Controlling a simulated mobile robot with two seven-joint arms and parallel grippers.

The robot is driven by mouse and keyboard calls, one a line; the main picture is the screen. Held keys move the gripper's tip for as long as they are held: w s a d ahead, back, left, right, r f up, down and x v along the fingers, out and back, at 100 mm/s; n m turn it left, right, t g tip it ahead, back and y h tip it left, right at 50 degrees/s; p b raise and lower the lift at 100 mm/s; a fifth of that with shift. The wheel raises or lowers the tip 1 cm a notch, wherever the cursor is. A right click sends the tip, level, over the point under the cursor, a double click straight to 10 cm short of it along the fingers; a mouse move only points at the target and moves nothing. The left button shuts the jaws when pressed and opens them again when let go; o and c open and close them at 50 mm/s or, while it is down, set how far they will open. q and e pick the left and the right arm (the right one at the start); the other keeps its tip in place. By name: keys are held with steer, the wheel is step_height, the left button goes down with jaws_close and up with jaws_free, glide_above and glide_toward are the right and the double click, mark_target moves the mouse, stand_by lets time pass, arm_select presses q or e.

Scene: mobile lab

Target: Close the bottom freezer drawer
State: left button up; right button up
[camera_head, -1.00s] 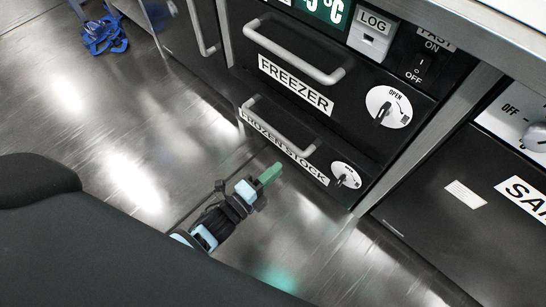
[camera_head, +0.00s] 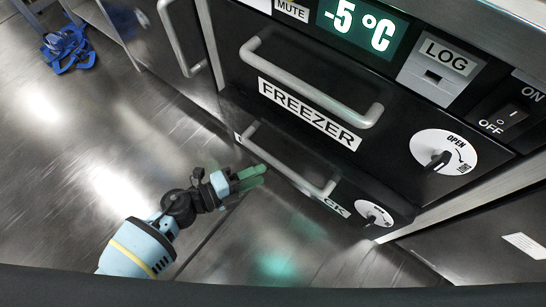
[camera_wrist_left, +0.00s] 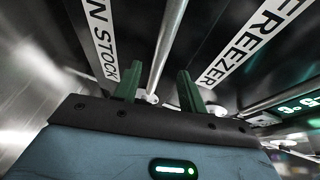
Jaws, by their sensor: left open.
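The bottom freezer drawer (camera_head: 348,193) is black, with a label mostly covered by its handle in the head view. Its grey bar handle (camera_head: 290,172) runs along its front. I cannot tell how far out the drawer stands. My left gripper (camera_head: 262,175), with green fingers, is open beside the left part of this handle. In the left wrist view, my left gripper (camera_wrist_left: 157,78) has its fingers apart, with the handle bar (camera_wrist_left: 165,45) lined up between them. The "N STOCK" label (camera_wrist_left: 101,38) lies left of the bar. I cannot tell whether they touch. My right gripper is out of view.
Above is the FREEZER drawer (camera_head: 330,75) with its own handle and a round lock dial (camera_head: 444,152). A -5°C display (camera_head: 360,28) is at the top. Blue straps (camera_head: 66,48) lie on the floor at the far left. The shiny floor (camera_head: 95,130) left of the freezer is mostly clear.

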mark_target(278, 166)
arm_select(q)
steer(key=b+x, duration=0.2)
steer(key=x, duration=0.5)
steer(key=shift+s+b, duration=0.1)
steer(key=shift+b, duration=0.2)
steer(key=shift+w+d, duration=0.25)
steer(key=shift+d, duration=0.15)
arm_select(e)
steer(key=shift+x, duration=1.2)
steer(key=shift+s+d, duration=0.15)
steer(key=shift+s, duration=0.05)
arm_select(q)
jaws_close()
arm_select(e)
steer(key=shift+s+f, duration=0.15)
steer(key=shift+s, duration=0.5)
